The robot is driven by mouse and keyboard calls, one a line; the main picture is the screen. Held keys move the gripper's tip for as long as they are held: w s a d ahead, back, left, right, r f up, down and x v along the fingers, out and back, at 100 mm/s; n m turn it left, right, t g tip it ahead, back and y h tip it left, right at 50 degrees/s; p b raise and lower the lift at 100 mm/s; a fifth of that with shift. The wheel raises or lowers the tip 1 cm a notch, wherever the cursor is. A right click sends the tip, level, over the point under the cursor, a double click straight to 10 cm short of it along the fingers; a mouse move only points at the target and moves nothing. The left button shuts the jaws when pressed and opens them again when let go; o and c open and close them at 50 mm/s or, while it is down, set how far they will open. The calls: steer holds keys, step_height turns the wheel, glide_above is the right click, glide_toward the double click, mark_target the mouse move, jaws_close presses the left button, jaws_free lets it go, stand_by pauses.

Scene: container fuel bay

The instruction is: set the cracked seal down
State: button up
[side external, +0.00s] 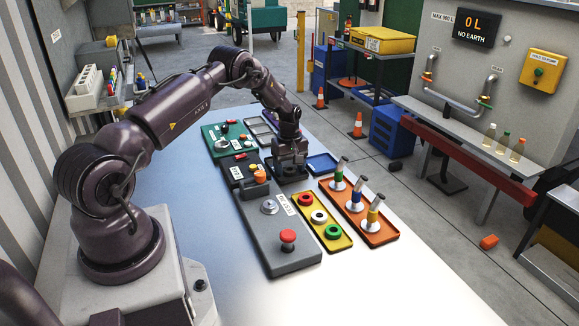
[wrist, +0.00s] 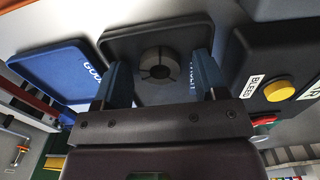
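A dark grey ring seal (wrist: 156,66) with dark lines across its face appears over the black tray (wrist: 118,42) in the wrist view. It looks to rest on the tray floor. My gripper (wrist: 160,68) has its two blue fingers spread on either side of the seal, with a visible gap at each side. In the side view my gripper (side external: 291,170) points down at the black tray (side external: 302,177), and the seal is hidden there. Part of the tray's lettering is covered by a finger. A blue tray (side external: 322,162) lies beside it; it also shows in the wrist view (wrist: 62,70), marked GOO-.
A dark control box (wrist: 290,60) with a yellow button stands close beside the black tray. A grey panel (side external: 270,225) with a red button, a yellow tray (side external: 337,245) of coloured rings and an orange tray (side external: 380,238) of nozzles lie nearer. The bench (side external: 190,190) on the left is clear.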

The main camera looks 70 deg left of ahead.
mark_target(290, 169)
steer(key=shift+r, duration=0.1)
step_height(290, 169, up, 12)
steer(key=s+d+r+m+t, duration=0.35)
steer(key=d+r+m, duration=0.45)
steer(key=d+r, duration=1.2)
steer(key=s+d+r+m+t, duration=0.1)
steer(key=s+d+m, duration=0.4)
steer(key=s, duration=0.4)
steer(key=s+d+r+m+t, duration=0.1)
steer(key=s+d+m, duration=0.4)
steer(key=s, duration=0.5)
steer(key=shift+d+r, duration=0.15)
steer(key=shift+d, duration=1.1)
